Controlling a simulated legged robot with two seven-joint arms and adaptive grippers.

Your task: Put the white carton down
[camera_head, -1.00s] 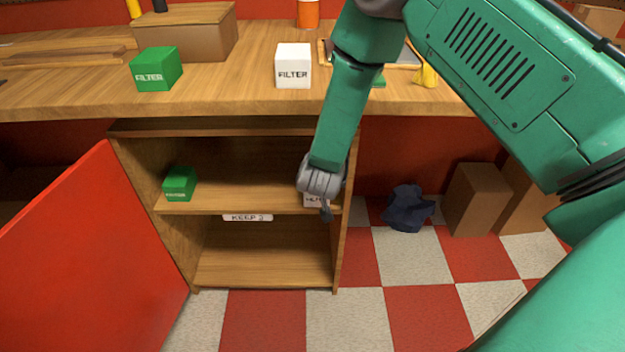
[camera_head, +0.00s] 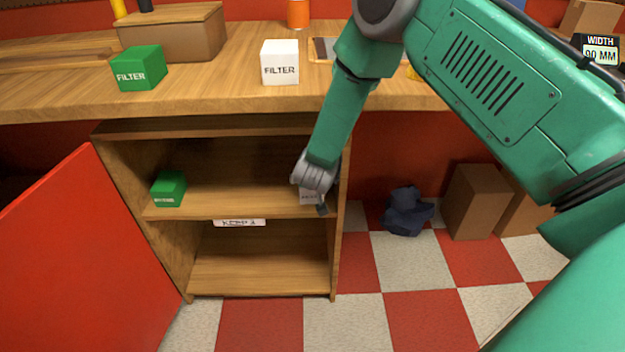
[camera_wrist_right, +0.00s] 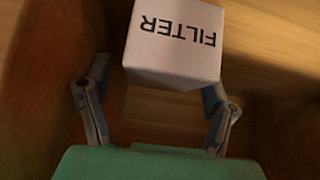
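A small white carton (camera_head: 309,198) marked FILTER sits at the right end of the cabinet's upper shelf (camera_head: 245,206), mostly hidden behind my right gripper (camera_head: 318,204). In the right wrist view the white carton (camera_wrist_right: 172,48) is between the fingers of my right gripper (camera_wrist_right: 158,85). The fingers are spread, with a gap showing between the left finger and the carton; the right fingertip is partly hidden by the carton's corner. A second white FILTER carton (camera_head: 280,63) stands on the countertop. My left gripper is not in view.
A green carton (camera_head: 169,188) stands at the shelf's left end, and the shelf between is clear. Another green carton (camera_head: 139,68) is on the countertop (camera_head: 210,95). The red door (camera_head: 80,255) stands open at left. A KEEP label (camera_head: 239,222) is on the shelf edge.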

